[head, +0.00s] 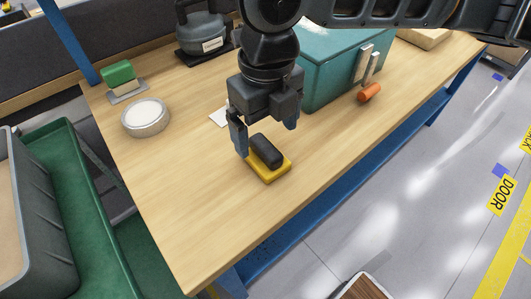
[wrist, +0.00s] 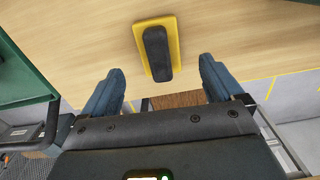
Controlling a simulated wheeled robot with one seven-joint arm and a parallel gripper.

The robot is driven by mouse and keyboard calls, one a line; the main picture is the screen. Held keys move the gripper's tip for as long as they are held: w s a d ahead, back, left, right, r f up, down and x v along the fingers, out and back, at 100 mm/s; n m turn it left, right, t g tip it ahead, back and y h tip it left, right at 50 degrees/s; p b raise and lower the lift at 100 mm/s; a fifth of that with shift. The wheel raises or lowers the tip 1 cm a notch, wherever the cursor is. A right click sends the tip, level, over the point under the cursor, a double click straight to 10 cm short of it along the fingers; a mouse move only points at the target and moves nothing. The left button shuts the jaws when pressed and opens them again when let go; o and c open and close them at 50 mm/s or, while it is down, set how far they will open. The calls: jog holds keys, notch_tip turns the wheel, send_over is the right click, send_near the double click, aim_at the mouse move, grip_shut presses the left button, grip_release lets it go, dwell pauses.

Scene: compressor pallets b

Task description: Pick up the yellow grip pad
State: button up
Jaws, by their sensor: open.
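The yellow grip pad (head: 269,172) lies flat on the wooden workbench, with a dark grey rounded handle on top. It also shows in the wrist view (wrist: 176,32), beyond the fingertips and about centred between them. My gripper (head: 265,138) is open and empty, with its blue-grey fingers pointing down above and just behind the pad in the head view. In the wrist view my gripper (wrist: 162,75) has its two fingers wide apart, and the pad is not between them. The pad's far left edge is partly hidden near the left finger in the head view.
A teal case (head: 335,75) stands close behind on the right, with an orange cylinder (head: 369,92) beside it. The bench (head: 200,220) is clear in front.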

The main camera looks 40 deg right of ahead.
aim_at(265, 145)
notch_tip(265, 145, down, 6)
jog(key=shift+r, duration=0.1)
dwell(0.4)
jog(key=c, duration=1.2)
jog(key=shift+o, duration=0.2)
notch_tip(265, 145, up, 10)
